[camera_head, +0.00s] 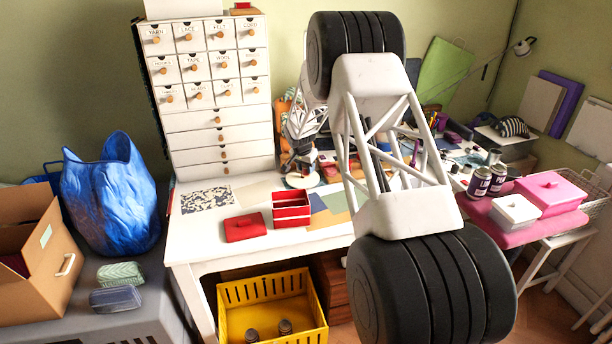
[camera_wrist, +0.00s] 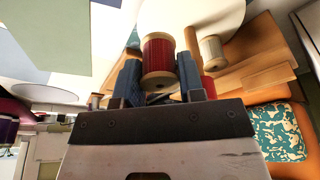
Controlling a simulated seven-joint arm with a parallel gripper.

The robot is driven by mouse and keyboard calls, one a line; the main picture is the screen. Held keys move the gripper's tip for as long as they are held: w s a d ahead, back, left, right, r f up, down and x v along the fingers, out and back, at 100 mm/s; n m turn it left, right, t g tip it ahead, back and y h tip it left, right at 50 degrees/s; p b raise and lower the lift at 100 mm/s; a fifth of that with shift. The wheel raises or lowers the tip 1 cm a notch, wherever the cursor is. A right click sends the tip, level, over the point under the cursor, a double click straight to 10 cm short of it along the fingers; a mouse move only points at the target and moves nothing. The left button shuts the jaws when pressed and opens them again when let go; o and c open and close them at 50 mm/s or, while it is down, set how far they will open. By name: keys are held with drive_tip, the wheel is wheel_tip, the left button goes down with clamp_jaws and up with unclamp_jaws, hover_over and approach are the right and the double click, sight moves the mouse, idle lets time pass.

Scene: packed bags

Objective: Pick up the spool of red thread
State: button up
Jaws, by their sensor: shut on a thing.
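In the wrist view, the spool of red thread (camera_wrist: 159,57) stands between the two blue-grey fingers of my gripper (camera_wrist: 159,68). The spool has pale wooden ends and dark red thread, and its wooden end points toward the camera. My gripper is shut on it, with one finger at each side. In the head view, my gripper (camera_head: 300,168) is low over the back of the white table, partly behind my arm. I cannot make out the spool clearly there.
A cream spool (camera_wrist: 212,50) stands right of the held spool, and a smaller red item (camera_wrist: 208,88) is beside the right finger. The white drawer cabinet (camera_head: 220,135) stands left of my gripper. An open red box (camera_head: 291,209) and red lid (camera_head: 245,227) lie in front.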

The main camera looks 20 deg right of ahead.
drive_tip(key=v, duration=0.4)
drive_tip(key=d+v, duration=0.1)
drive_tip(key=v, duration=0.1)
drive_tip(key=shift+w+r, duration=0.15)
drive_tip(key=shift+r, duration=0.2)
drive_tip(key=s, duration=1.8)
drive_tip(key=shift+s, duration=0.25)
